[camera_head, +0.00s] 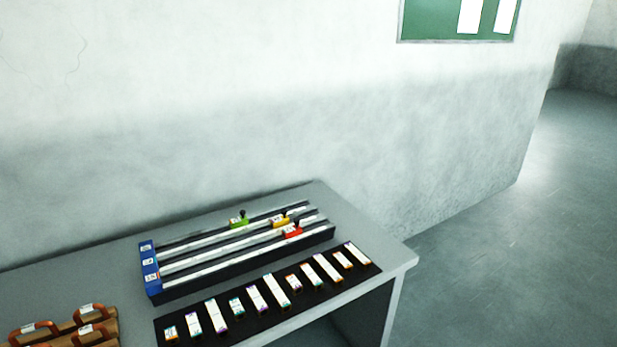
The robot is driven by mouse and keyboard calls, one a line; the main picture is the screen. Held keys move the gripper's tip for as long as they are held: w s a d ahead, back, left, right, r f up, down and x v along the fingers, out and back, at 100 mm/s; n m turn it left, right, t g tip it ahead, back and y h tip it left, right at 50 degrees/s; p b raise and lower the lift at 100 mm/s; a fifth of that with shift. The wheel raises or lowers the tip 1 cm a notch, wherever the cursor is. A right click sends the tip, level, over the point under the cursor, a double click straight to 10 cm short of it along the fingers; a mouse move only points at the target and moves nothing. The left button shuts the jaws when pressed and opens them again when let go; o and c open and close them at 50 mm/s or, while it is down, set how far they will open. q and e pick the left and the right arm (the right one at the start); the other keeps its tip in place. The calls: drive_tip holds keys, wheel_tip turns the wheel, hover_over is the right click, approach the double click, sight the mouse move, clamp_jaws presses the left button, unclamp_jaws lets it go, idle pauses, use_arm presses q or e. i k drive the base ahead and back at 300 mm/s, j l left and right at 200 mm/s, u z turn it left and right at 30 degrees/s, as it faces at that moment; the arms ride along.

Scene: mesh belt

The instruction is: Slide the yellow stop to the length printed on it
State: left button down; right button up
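The yellow stop (279,221) sits on the middle rail of a dark three-rail fixture (245,266) on the table, towards the rail's right end. A label is on it, too small to read. A green stop (238,223) sits on the back rail, further left. A red stop (292,231) sits on the front rail, close to the yellow one. A blue end block (150,266) with white labels closes the left end of the rails. White strips run along the rails; their marks cannot be read. Neither of my grippers is in view.
A black mat (290,318) with several labelled white pieces lies in front of the fixture. Brown items with orange handles (88,331) stand at the lower left. The grey table (60,285) is against the wall; its right edge borders open floor (480,270).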

sight(283, 220)
drive_tip(key=i+l+u, duration=0.2)
drive_tip(key=i, duration=0.25)
drive_tip(key=i+l+u, duration=0.2)
drive_tip(key=i, duration=0.3)
drive_tip(key=i+l+u, duration=0.25)
drive_tip(key=i, duration=0.2)
